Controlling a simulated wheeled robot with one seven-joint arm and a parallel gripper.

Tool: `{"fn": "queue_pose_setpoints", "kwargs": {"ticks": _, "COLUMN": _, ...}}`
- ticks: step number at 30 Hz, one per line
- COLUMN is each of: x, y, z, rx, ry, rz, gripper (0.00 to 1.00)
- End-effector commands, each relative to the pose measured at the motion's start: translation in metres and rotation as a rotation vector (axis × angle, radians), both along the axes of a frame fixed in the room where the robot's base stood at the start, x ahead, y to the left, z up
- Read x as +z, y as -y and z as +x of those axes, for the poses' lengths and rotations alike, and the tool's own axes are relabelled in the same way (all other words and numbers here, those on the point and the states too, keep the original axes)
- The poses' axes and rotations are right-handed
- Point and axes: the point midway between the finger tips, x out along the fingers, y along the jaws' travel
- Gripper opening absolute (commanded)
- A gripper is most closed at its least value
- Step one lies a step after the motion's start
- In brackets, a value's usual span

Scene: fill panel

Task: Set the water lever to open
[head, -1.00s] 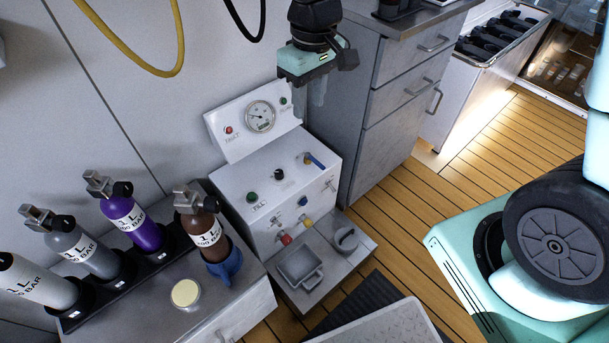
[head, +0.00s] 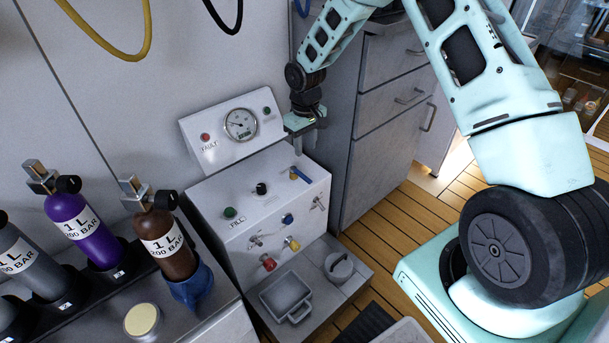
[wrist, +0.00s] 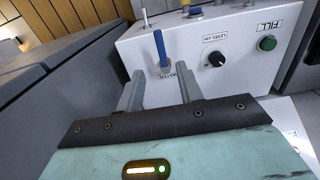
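The water lever (head: 300,174) is a small blue handle on a brass-coloured valve, on the panel's (head: 262,205) sloping top at the right. In the wrist view the blue lever (wrist: 159,46) points away from the gripper, with a partly hidden WATER label beside its base. My gripper (head: 308,130) is above and behind the lever in the head view. In the wrist view my gripper (wrist: 160,80) is open and empty, its two fingers apart, with the lever lying beyond and between the fingertips. I see no contact.
A black level knob (head: 261,188) and green FILL button (head: 229,212) sit left of the lever. A gauge (head: 240,124) stands on the backboard behind. A grey cabinet (head: 385,110) rises close on the right. Gas bottles stand at left, including a brown one (head: 160,236).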

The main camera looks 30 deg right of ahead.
Motion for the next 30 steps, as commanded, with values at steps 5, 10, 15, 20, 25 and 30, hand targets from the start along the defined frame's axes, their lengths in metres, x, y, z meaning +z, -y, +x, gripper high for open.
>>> {"fn": "queue_pose_setpoints", "kwargs": {"ticks": 5, "x": -0.042, "y": 0.0, "z": 0.0, "rx": 0.001, "ry": -0.002, "rz": 0.001, "gripper": 0.36}}
{"fn": "queue_pose_setpoints", "kwargs": {"ticks": 10, "x": -0.075, "y": -0.001, "z": -0.001, "rx": 0.001, "ry": -0.002, "rz": 0.001, "gripper": 0.36}}
{"fn": "queue_pose_setpoints", "kwargs": {"ticks": 15, "x": -0.097, "y": -0.001, "z": 0.0, "rx": 0.0, "ry": 0.0, "rz": 0.0, "gripper": 0.36}}
{"fn": "queue_pose_setpoints", "kwargs": {"ticks": 20, "x": -0.106, "y": -0.001, "z": 0.0, "rx": 0.001, "ry": 0.001, "rz": 0.0, "gripper": 0.36}}
{"fn": "queue_pose_setpoints", "kwargs": {"ticks": 25, "x": -0.107, "y": 0.0, "z": 0.0, "rx": 0.001, "ry": 0.001, "rz": 0.0, "gripper": 0.36}}
{"fn": "queue_pose_setpoints", "kwargs": {"ticks": 30, "x": -0.107, "y": -0.001, "z": 0.0, "rx": 0.001, "ry": 0.001, "rz": 0.0, "gripper": 0.28}}
